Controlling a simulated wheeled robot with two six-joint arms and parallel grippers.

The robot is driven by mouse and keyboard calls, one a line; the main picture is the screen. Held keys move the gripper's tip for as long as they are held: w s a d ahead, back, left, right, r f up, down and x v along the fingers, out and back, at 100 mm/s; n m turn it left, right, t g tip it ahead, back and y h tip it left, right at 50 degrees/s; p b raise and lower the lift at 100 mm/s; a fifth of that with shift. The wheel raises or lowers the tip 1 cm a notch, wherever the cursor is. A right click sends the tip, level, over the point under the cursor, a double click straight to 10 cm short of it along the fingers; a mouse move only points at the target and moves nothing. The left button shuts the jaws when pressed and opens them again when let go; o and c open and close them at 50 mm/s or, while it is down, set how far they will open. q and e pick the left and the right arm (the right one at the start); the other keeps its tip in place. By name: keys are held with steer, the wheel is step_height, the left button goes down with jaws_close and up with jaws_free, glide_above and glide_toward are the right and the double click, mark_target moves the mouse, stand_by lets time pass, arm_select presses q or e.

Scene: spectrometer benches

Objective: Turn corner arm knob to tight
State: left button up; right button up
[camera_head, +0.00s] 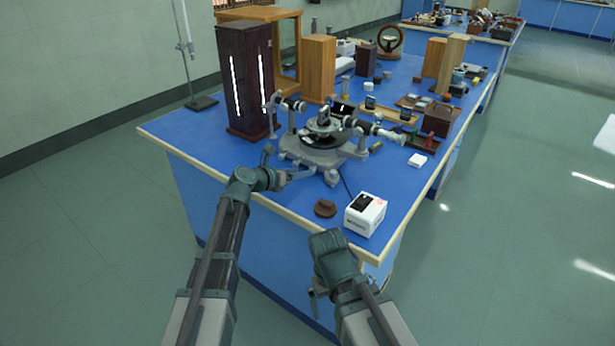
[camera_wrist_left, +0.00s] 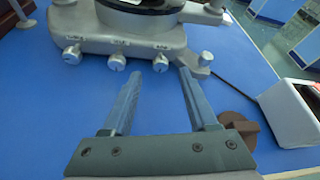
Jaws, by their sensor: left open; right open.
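The grey spectrometer (camera_head: 300,147) stands on the blue bench, and its base (camera_wrist_left: 120,40) fills the top of the left wrist view. Three silver knobs (camera_wrist_left: 116,62) line the base's front edge, with labels too small to read. A further small knob (camera_wrist_left: 205,58) stands on a short arm at the base's right corner. My left gripper (camera_head: 290,163) is open and empty in front of the base. In the left wrist view its fingertips (camera_wrist_left: 159,75) are apart, just below the right front knob, with the corner knob to their right. My right gripper (camera_head: 316,292) is low, off the bench's front edge.
A white box (camera_head: 365,214) and a round brown wooden piece (camera_head: 325,208) lie near the front right corner. A dark wooden cabinet (camera_head: 247,80) stands left of the spectrometer. A cable runs right from the base. The front left bench top is clear.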

arm_select(q)
steer(key=shift+b+x, duration=0.5)
steer(key=shift+x, duration=1.7)
jaws_close()
